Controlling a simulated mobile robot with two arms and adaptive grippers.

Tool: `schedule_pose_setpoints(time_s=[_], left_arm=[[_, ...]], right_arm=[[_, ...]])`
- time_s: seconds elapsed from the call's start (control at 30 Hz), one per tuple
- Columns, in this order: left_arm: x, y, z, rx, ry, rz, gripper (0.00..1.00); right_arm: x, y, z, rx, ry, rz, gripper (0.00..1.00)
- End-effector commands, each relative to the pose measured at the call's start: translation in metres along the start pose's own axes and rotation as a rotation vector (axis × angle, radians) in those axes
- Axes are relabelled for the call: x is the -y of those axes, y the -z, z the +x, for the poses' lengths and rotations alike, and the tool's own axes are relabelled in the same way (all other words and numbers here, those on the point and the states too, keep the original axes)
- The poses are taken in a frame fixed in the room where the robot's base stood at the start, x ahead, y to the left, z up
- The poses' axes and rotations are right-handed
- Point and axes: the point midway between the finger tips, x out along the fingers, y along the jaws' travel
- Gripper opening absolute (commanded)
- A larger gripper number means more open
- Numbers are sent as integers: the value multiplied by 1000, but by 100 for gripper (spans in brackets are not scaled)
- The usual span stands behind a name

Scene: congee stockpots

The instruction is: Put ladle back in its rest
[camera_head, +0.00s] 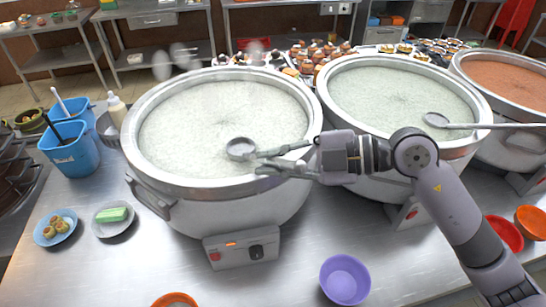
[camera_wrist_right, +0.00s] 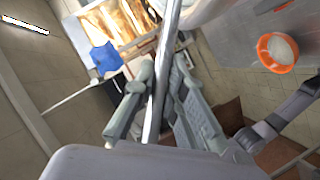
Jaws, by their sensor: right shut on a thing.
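A ladle with a round grey bowl (camera_head: 240,148) is over the front part of the left stockpot (camera_head: 205,187), which is full of pale congee (camera_head: 220,115). My right gripper (camera_head: 262,160) reaches in from the right over that pot's front rim. In the right wrist view my right gripper (camera_wrist_right: 160,75) is shut on the ladle's metal handle (camera_wrist_right: 155,105), which runs between the fingers. I cannot tell whether the bowl touches the congee. A second ladle (camera_head: 436,120) lies across the middle stockpot (camera_head: 400,110). I cannot make out a ladle rest. My left gripper is out of view.
A third stockpot (camera_head: 505,85) stands at the right. Blue containers (camera_head: 70,150) with handled tools stand at the left. A purple bowl (camera_head: 344,279), a plate with a green block (camera_head: 112,214) and orange bowls (camera_head: 531,221) sit on the steel counter. Bare counter shows at front left.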

Motion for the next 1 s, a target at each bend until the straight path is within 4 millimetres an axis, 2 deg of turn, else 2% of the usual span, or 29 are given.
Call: schedule_pose_setpoints(time_s=[0.73,0.77,1.0], left_arm=[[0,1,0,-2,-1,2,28],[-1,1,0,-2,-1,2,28],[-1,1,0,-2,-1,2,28]], right_arm=[[5,-3,2,0,0,-2,0],[4,-3,2,0,-1,-2,14],[4,-3,2,0,0,-2,30]])
